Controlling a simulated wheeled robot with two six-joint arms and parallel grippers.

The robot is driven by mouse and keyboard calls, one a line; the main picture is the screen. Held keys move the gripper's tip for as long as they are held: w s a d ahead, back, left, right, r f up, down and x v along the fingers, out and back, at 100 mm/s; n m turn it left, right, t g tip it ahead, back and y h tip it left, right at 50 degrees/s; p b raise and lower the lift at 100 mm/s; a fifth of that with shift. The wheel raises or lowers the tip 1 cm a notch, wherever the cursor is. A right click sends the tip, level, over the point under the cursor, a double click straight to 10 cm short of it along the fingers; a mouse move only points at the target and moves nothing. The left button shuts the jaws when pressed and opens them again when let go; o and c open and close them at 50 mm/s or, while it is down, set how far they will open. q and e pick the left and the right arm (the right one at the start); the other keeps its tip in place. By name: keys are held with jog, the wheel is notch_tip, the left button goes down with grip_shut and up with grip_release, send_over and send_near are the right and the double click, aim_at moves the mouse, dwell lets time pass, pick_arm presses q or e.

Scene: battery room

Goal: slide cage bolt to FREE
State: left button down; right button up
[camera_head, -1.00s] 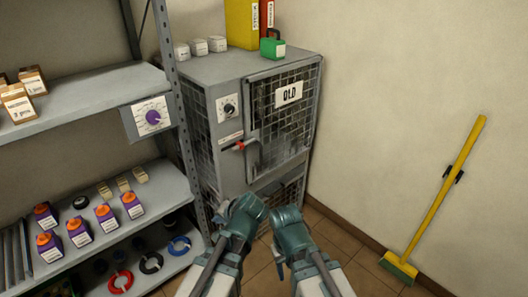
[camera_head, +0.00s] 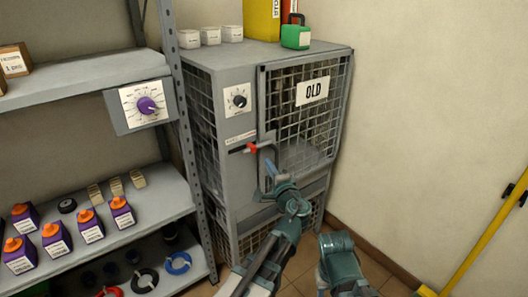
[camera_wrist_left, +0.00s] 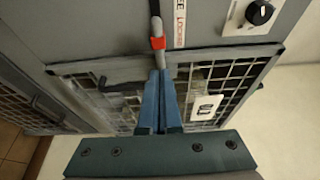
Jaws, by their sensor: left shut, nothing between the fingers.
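The cage bolt (camera_head: 252,148) is a bar with a red part, on the grey front of the cage (camera_head: 232,180), left of the mesh door marked OLD (camera_head: 312,90). In the left wrist view the red part of the bolt (camera_wrist_left: 158,43) lies just beyond the fingertips. My left gripper (camera_head: 271,168) is shut and empty, just below and right of the bolt; in the wrist view its blue fingers (camera_wrist_left: 159,74) point at the bar. I cannot tell whether they touch it. My right arm shows at the lower right; its fingers are not visible.
A dial (camera_head: 238,99) sits above the bolt. A green can (camera_head: 296,36) and white boxes (camera_head: 210,35) stand on the cage top. A yellow broom (camera_head: 490,232) leans at the right wall.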

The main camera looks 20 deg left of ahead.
pick_arm(q)
send_near(260, 149)
jog(key=w+a+r, duration=0.1)
jog(key=w+a, duration=0.1)
jog(key=a, duration=0.1)
jog(key=w+a+r, duration=0.1)
jog(key=w, duration=0.1)
jog(key=shift+a+r, duration=0.2)
jog(key=shift+r, duration=0.1)
dwell(0.4)
jog(key=s+a, duration=0.2)
jog(key=s, duration=0.1)
jog(key=s+a, duration=0.1)
jog(key=s, duration=0.1)
jog(key=shift+a, duration=0.4)
jog(key=shift+w, duration=0.1)
